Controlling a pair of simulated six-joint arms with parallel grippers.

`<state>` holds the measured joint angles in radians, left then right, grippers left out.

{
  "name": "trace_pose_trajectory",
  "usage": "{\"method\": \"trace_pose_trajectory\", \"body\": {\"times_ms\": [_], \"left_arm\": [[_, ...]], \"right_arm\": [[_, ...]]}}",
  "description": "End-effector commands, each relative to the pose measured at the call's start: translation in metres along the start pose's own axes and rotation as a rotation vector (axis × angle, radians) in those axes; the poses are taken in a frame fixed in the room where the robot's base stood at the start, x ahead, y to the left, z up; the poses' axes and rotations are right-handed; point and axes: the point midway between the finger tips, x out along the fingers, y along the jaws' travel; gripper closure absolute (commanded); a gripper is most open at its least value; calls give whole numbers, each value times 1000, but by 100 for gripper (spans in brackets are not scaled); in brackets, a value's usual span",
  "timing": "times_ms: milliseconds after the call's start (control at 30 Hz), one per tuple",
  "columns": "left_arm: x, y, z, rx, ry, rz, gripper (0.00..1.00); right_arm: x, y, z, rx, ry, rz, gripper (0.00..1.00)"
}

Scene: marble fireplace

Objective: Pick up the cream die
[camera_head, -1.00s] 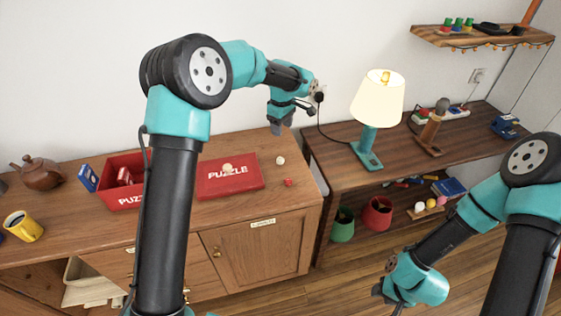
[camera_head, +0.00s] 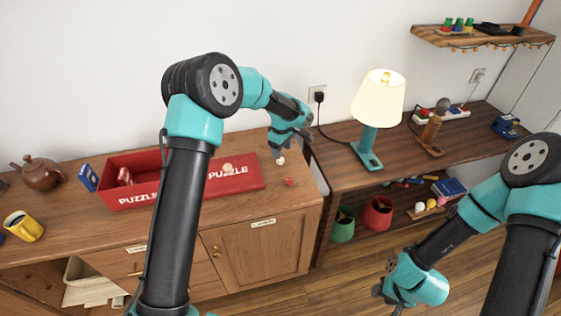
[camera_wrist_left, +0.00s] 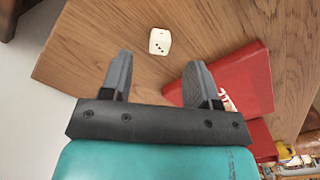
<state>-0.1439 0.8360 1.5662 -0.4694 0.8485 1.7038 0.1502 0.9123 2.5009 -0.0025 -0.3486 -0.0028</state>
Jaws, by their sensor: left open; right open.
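The cream die (camera_head: 280,161) lies on the wooden cabinet top, right of the red puzzle lid. It also shows in the left wrist view (camera_wrist_left: 160,41), with dark pips on the side facing me, ahead of and between the fingertips. My left gripper (camera_head: 278,151) is open and empty, just above the die, and does not hold it. In the left wrist view its fingers (camera_wrist_left: 157,62) are spread apart. My right gripper (camera_head: 388,303) is low at the right, in front of the shelf unit and away from the die; it is partly cut off by the bottom edge.
The red puzzle lid (camera_head: 245,184) lies left of the die, close to one left finger. A small red die (camera_head: 288,182) lies in front. The red box (camera_head: 117,196), teapot (camera_head: 42,174) and yellow mug (camera_head: 24,226) stand further left. The lamp (camera_head: 369,130) stands right.

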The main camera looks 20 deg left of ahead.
Motion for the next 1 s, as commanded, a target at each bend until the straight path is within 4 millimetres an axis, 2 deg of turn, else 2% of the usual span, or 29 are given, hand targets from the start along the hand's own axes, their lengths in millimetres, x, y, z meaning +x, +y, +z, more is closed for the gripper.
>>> {"method": "trace_pose_trajectory", "body": {"times_ms": [167,400,500,1000], "left_arm": [[10,0,-1,0,-1,-3,45],[42,-1,-5,1,0,-3,45],[50,-1,-5,0,0,-1,45],[52,0,-5,0,0,0,45]], "right_arm": [[0,0,0,0,0,0,57],[0,0,0,0,0,0,57],[0,0,0,0,0,0,57],[0,0,0,0,0,0,57]]}}
